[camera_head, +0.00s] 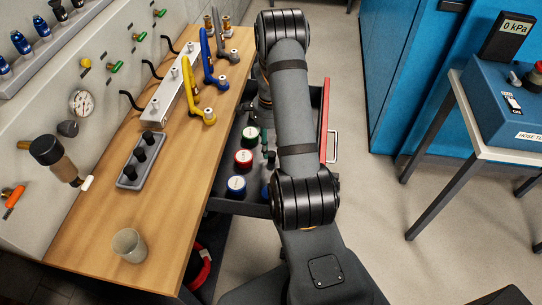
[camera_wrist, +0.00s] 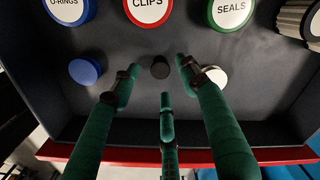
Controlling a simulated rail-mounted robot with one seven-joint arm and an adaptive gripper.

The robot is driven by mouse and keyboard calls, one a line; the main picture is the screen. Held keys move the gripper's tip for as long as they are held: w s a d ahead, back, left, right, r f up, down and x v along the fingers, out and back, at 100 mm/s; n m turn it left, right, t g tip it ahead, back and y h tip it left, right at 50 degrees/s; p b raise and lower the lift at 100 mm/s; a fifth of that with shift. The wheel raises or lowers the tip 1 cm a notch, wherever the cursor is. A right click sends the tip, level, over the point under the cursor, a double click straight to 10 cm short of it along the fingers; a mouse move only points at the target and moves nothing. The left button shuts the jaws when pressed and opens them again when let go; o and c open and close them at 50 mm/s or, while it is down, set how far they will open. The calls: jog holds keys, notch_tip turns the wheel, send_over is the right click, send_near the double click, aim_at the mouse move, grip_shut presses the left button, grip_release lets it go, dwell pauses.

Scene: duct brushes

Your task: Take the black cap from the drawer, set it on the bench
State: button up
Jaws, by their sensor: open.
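The black cap (camera_wrist: 160,67) is a small dark disc on the grey floor of the open drawer (camera_wrist: 115,45), in the middle of the wrist view. My gripper (camera_wrist: 158,65) has green fingers and is open, with the left and right fingertips on either side of the cap and a third finger below it in the picture. I cannot tell whether any finger touches the cap. In the head view the drawer (camera_head: 325,125) juts out from under the wooden bench (camera_head: 165,210); my arm hides the cap and most of my gripper there.
A blue cap (camera_wrist: 84,71) and a white cap (camera_wrist: 216,76) lie left and right of my fingers. Jars for O-rings (camera_wrist: 68,10), clips (camera_wrist: 148,10) and seals (camera_wrist: 230,12) stand beyond. The bench holds a cup (camera_head: 129,245) and a grey rack (camera_head: 141,160); its front part is mostly clear.

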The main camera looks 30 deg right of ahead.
jog(key=shift+s+d+f+p, duration=0.1)
jog(key=shift+f+p, duration=0.3)
jog(key=shift+f, duration=1.05)
jog(key=shift+d+f+p, duration=0.1)
jog(key=shift+f+p, duration=0.25)
jog(key=shift+f, duration=1.05)
jog(key=shift+c, duration=1)
jog(key=c, duration=0.7)
jog(key=shift+c, duration=0.3)
